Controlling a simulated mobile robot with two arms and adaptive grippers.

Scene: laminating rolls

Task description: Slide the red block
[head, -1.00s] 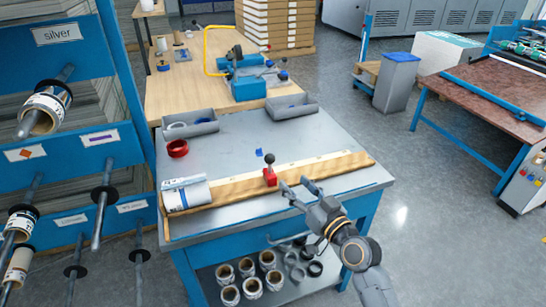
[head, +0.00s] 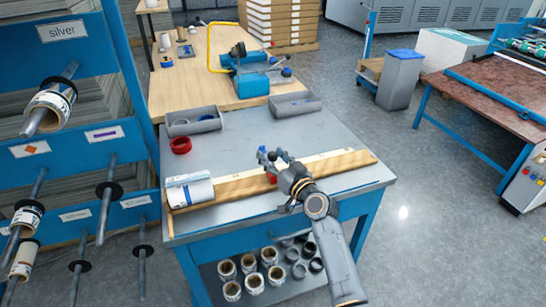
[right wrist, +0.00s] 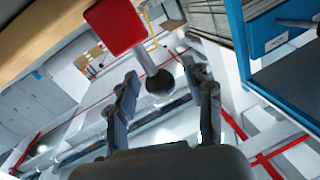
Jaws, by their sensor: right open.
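The red block (head: 272,179) sits at the wooden rail (head: 235,187) on the workbench, mostly hidden behind my right gripper in the head view. In the right wrist view the red block (right wrist: 115,25) shows a metal stem ending in a black knob (right wrist: 159,82). My right gripper (head: 271,156) is open at the block. In the right wrist view the knob appears between the spread fingers (right wrist: 160,72); I cannot tell whether they touch it. My left gripper is not in view.
A white roll (head: 190,190) lies at the rail's left end. A red ring (head: 181,145) and two grey bins (head: 194,123) (head: 296,104) stand toward the bench's back. The bench top (head: 232,142) between them is largely clear. A blue roll rack (head: 90,148) stands at the left.

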